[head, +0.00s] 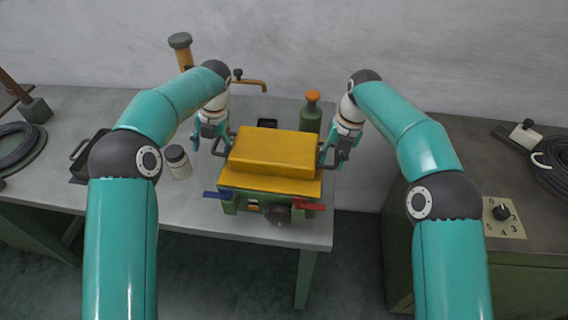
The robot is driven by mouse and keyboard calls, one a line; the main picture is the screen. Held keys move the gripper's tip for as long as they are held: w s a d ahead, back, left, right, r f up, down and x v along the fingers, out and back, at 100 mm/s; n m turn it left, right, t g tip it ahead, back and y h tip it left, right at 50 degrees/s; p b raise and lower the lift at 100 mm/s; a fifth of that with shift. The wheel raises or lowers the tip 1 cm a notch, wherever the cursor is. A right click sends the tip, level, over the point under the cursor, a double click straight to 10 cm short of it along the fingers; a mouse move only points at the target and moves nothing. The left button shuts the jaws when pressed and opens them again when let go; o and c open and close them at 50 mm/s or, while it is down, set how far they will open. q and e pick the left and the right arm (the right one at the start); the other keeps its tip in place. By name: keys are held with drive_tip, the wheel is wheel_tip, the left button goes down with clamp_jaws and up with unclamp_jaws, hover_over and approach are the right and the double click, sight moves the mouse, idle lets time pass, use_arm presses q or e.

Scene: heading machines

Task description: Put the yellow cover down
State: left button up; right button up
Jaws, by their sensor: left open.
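The yellow cover (272,152) is a box-like lid with a dark handle at each side. It lies level over the green machine (285,206), which has a blue lever (217,195) and a red lever (309,206) at its front. Whether any gap is left under the cover is hard to see. My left gripper (207,143) is open beside the cover's left handle (222,141). My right gripper (335,155) is at the cover's right side, by the right handle; its fingers are small and partly overlap, so its grip is unclear.
The machine stands near the right edge of the grey bench (255,233). A white jar with a dark lid (178,162) is left of it. A green bottle with an orange top (311,112) and a tap (250,82) are behind. A gap separates the right-hand cabinet (440,170).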

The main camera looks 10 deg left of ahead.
use_arm(q)
drive_tip(key=shift+d, duration=0.1)
use_arm(e)
drive_tip(key=shift+r, duration=0.15)
use_arm(q)
drive_tip(key=shift+d, duration=0.1)
use_arm(e)
drive_tip(key=shift+d, duration=0.1)
use_arm(q)
drive_tip(key=v, duration=0.7)
drive_tip(key=shift+r, duration=0.25)
drive_tip(key=shift+w, duration=0.1)
use_arm(e)
drive_tip(key=o, duration=0.8)
drive_tip(key=shift+d+r, duration=0.25)
drive_tip(key=shift+r, duration=0.95)
drive_tip(key=shift+d+r, duration=0.2)
drive_tip(key=shift+r, duration=1)
drive_tip(key=shift+d+r, duration=0.25)
drive_tip(key=shift+r, duration=0.95)
